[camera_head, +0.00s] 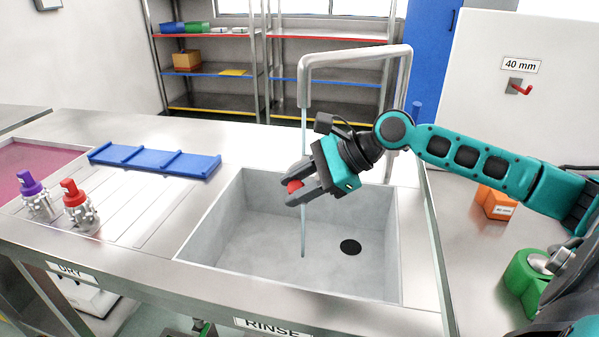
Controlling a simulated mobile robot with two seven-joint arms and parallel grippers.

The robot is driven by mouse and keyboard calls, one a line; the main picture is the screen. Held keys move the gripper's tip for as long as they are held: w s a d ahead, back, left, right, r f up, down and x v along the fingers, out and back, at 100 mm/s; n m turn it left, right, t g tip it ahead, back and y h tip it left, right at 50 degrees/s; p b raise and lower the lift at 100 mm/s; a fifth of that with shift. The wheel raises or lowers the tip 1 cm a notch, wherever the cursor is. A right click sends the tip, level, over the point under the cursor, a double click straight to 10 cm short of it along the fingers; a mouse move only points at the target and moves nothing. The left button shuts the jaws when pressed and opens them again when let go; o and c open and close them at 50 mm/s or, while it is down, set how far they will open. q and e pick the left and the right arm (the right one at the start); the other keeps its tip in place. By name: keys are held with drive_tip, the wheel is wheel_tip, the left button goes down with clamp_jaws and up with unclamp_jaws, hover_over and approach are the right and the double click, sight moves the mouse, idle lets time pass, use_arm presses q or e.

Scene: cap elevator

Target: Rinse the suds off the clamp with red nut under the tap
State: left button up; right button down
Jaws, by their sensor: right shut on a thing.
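My right gripper (296,192) is over the rinse sink (230,240), its fingers pointing down-left. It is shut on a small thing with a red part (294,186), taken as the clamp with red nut. The fingers hide most of it, and I cannot tell whether suds are on it. The grey tap (350,55) arches over the sink. A thin stream of water (304,130) falls from its spout and passes at the held clamp, continuing below it into the basin. My left gripper is not in view.
Two grey pieces with a purple top (36,195) and a red top (78,208) stand on the left counter. A blue rack (155,161) lies behind them. Right of the sink are an orange block (495,203) and a green holder (525,283). The basin has a dark drain (350,247).

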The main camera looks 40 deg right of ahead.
drive_tip(key=shift+s+a+r+p, duration=0.1)
drive_tip(key=shift+s+a+p, duration=0.15)
drive_tip(key=shift+a+p, duration=0.25)
drive_tip(key=shift+s+a+r+p, duration=0.1)
drive_tip(key=shift+s+a+p, duration=0.15)
drive_tip(key=shift+a, duration=0.3)
drive_tip(key=shift+s+a+f, duration=0.1)
drive_tip(key=shift+s+a, duration=0.25)
drive_tip(key=shift+a, duration=0.4)
drive_tip(key=shift+s+a+r, duration=0.1)
drive_tip(key=shift+s+a, duration=0.3)
drive_tip(key=shift+a, duration=0.4)
drive_tip(key=shift+s+a+f, duration=0.1)
drive_tip(key=shift+s+a, duration=0.25)
drive_tip(key=shift+a, duration=0.4)
drive_tip(key=s+a+r, duration=0.2)
drive_tip(key=a+r, duration=0.2)
drive_tip(key=shift+a, duration=0.25)
